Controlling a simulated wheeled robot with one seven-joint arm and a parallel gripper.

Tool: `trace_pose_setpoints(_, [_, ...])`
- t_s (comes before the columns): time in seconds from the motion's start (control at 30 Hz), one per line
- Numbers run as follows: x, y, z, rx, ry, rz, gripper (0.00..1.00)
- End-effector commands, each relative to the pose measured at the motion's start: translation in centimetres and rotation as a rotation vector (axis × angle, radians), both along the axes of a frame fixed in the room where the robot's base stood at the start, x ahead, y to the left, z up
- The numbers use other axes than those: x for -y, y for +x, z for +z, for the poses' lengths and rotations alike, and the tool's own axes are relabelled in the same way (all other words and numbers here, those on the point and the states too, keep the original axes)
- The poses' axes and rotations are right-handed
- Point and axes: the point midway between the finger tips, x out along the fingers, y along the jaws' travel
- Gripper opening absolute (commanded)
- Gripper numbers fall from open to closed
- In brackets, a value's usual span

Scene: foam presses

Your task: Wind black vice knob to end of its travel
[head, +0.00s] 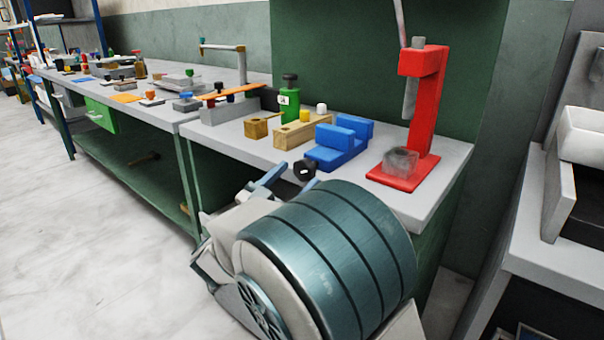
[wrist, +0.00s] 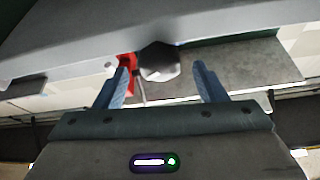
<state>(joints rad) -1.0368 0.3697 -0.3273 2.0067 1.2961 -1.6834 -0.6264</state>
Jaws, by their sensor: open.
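The blue vice (head: 337,143) stands on the grey bench top near its front edge. Its black knob (head: 304,169) sticks out at the vice's front left, towards my arm. In the wrist view the dark, faceted knob (wrist: 159,62) lies between and just beyond my two blue fingertips. My gripper (head: 281,183) is at the bench's front edge, close to the knob. In the wrist view my gripper (wrist: 163,80) is open, with a gap on both sides of the knob. The fingers do not visibly touch it. My arm hides part of the bench front.
A red press (head: 425,120) with a grey translucent block (head: 400,160) at its base stands right of the vice. Wooden blocks (head: 300,132) and a green bottle (head: 289,97) stand left and behind. The bench's front edge (head: 240,158) lies close to my gripper.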

Motion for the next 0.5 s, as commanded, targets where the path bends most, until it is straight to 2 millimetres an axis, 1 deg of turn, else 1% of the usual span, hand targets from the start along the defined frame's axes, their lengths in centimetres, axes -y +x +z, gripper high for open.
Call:
trace_pose_setpoints(0.03, [0.6,0.5,0.2,0.003,0.001,-0.003,0.65])
trace_pose_setpoints(0.2, [1.6,1.9,1.0,0.002,0.000,0.002,0.65])
trace_pose_setpoints(0.5, [2.0,2.4,1.4,0.000,-0.001,0.003,0.65])
